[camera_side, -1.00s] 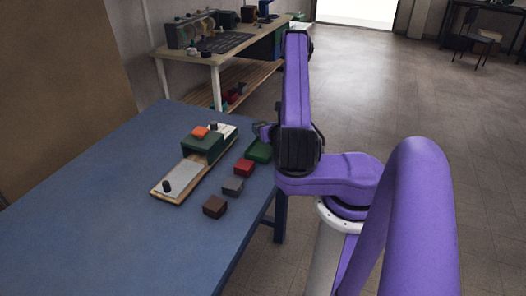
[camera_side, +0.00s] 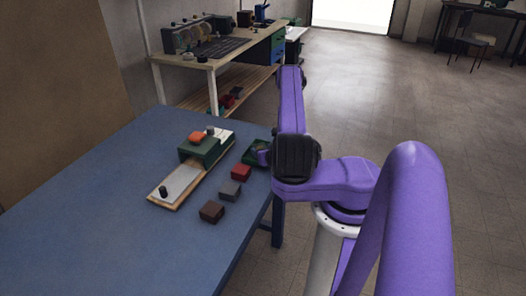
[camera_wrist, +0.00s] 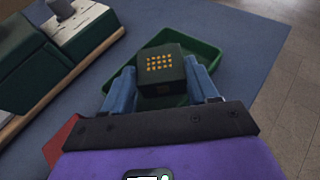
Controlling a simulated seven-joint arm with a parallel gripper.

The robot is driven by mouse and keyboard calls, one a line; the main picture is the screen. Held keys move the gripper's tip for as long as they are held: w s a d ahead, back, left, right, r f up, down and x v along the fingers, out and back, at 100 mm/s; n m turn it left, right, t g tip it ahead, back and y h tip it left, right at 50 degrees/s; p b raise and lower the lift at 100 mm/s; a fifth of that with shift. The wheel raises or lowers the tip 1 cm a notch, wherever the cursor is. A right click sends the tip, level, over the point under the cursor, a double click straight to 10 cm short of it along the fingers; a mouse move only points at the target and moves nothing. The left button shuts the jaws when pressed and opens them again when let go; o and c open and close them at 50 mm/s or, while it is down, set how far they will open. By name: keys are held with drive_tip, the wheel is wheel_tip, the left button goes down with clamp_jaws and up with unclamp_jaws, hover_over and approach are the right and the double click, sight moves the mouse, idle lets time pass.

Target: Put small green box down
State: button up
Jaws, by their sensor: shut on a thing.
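My gripper (camera_wrist: 164,84) has its two blue fingers shut on the sides of a small dark green box (camera_wrist: 161,63) with a grid of yellow-orange dots on its top. The box is over or inside a shallow green tray (camera_wrist: 212,60), and I cannot tell whether it touches the tray floor. In the side view the tray (camera_side: 252,146) sits at the table's right edge, partly hidden by my arm. The held box cannot be made out in that view.
A red block (camera_side: 241,172), a grey block (camera_side: 230,190) and a brown block (camera_side: 211,211) lie in a row near the tray. Left of them is a wooden board (camera_side: 178,186) with a green housing (camera_side: 205,150). The blue table's (camera_side: 110,220) left side is clear.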

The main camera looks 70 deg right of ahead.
drive_tip(key=shift+f, duration=0.2)
drive_tip(key=o, duration=0.8)
drive_tip(key=shift+r, duration=0.2)
